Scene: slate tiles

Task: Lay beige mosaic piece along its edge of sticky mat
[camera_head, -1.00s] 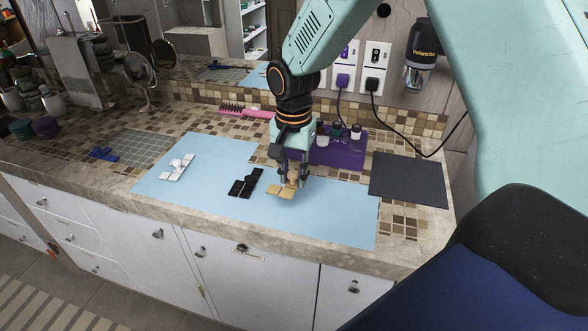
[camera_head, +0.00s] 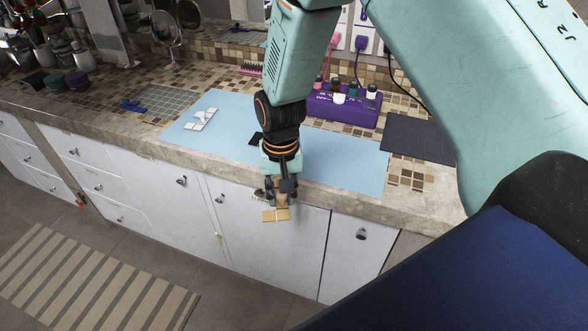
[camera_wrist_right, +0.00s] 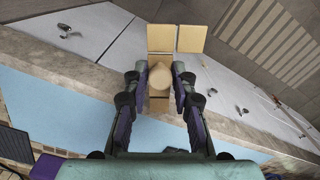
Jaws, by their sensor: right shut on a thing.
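My right gripper (camera_head: 279,198) is shut on the beige mosaic piece (camera_head: 275,215), whose square tiles hang below the fingers. In the head view it appears in front of the counter's front edge, against the white cabinet doors. In the right wrist view the gripper (camera_wrist_right: 159,88) grips a round beige knob, and two beige tiles (camera_wrist_right: 192,39) show beyond the fingertips. A light blue mat (camera_head: 345,170) covers the countertop, and a grey gridded mat (camera_head: 178,97) lies at its left. Which one is the sticky mat I cannot tell. My left gripper is not in view.
A white piece (camera_head: 201,119) lies on the blue mat; a black piece (camera_head: 255,139) is mostly hidden behind my right arm. A blue piece (camera_head: 131,105) lies by the gridded mat. A purple rack (camera_head: 345,110) with bottles stands behind; a dark mat (camera_head: 420,138) lies at right.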

